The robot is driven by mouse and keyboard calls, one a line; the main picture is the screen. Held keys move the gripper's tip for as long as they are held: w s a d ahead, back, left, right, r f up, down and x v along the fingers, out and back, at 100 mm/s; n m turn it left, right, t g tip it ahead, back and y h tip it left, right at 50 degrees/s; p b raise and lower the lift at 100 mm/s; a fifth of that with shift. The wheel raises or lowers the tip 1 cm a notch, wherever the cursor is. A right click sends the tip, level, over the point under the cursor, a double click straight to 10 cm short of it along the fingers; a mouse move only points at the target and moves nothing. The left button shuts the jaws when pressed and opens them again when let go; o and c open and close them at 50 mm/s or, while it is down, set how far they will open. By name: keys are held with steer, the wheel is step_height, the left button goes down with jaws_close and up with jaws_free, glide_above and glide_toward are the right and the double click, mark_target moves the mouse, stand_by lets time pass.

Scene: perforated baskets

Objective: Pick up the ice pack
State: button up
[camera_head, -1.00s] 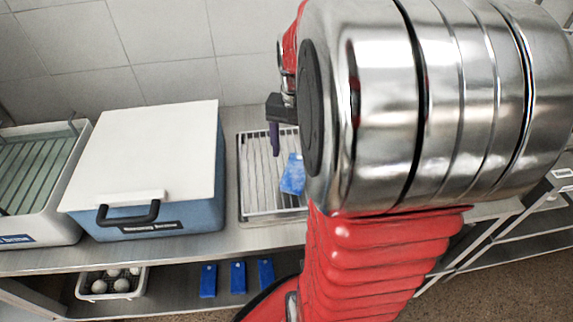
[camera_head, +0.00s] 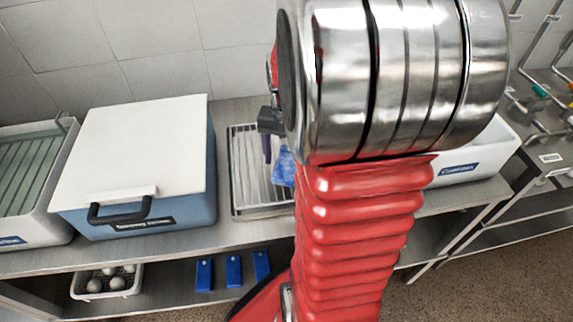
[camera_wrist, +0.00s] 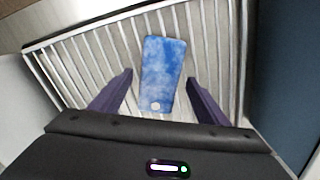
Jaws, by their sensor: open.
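The ice pack (camera_wrist: 163,70) is a mottled blue, flat rectangular pack with a pale round spot at its near end. It lies on a white wire rack in a tray (camera_wrist: 215,55). In the head view the ice pack (camera_head: 284,168) is partly hidden by my arm. My gripper (camera_wrist: 158,85) is open, with its dark purple fingers on either side of the pack's near end and gaps on both sides. In the head view one finger (camera_head: 267,149) shows above the tray; the other is hidden.
A blue cooler box (camera_head: 175,215) with a white lid stands left of the tray. A white bin with a green rack (camera_head: 25,180) is farther left. Another white bin (camera_head: 480,155) is on the right. Several blue packs (camera_head: 233,272) and a basket of round items (camera_head: 105,282) sit on the lower shelf.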

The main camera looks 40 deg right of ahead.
steer(key=shift+c, duration=0.4)
steer(key=c, duration=1.3)
step_height(320, 180, up, 10)
steer(key=shift+d+r, duration=0.1)
stand_by(0.7)
